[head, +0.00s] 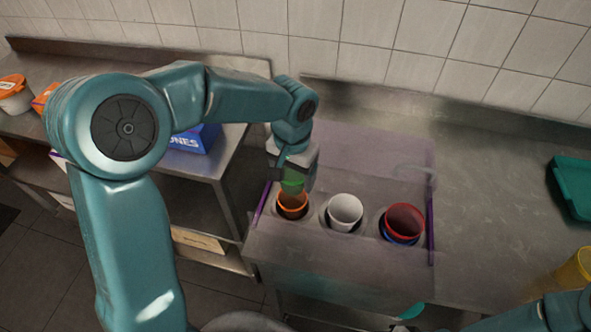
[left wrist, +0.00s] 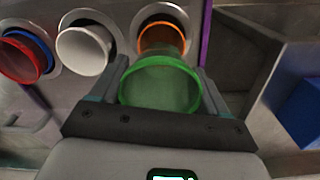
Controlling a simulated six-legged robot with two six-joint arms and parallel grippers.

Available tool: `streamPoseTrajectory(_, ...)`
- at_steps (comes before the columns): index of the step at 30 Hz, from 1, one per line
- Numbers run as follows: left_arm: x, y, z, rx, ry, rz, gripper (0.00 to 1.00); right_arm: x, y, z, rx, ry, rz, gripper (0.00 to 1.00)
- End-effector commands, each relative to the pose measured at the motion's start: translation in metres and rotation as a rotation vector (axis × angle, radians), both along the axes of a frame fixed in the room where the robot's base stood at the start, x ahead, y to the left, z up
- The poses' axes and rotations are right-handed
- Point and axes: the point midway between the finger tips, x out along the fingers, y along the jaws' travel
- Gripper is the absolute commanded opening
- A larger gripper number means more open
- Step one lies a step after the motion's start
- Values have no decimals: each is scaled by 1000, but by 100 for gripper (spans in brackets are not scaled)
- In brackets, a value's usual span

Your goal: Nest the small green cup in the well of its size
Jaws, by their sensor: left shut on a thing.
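The small green cup (head: 292,183) is held upright by my left gripper (head: 293,178), just above the orange cup (head: 292,206) in the left well of the topping station. The left wrist view shows the green cup (left wrist: 160,86) between the two fingers, with the orange cup (left wrist: 161,38) beyond it. Whether green and orange touch, I cannot tell. A white cup (head: 345,212) sits in the middle well. A red cup (head: 405,219) sits in the right well, with a blue cup (head: 399,239) around it. My right arm enters at the bottom right; its gripper is mostly cut off.
Purple strips (head: 431,225) stand at both sides of the wells. A blue box (head: 195,138) is on the left shelf. A teal tray (head: 572,187) and a yellow cup (head: 575,268) are at the right. The counter between is clear.

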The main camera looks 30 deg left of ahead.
Motion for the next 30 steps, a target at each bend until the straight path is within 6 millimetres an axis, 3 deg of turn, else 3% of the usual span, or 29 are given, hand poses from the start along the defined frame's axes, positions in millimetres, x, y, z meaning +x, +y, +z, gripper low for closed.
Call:
streamPoseTrajectory(24,1,0,-66,0,0,-1,47,0,0,-52,0,0,0,43)
streamPoseTrajectory(30,2,0,-72,0,0,-1,47,0,0,-57,0,0,0,43)
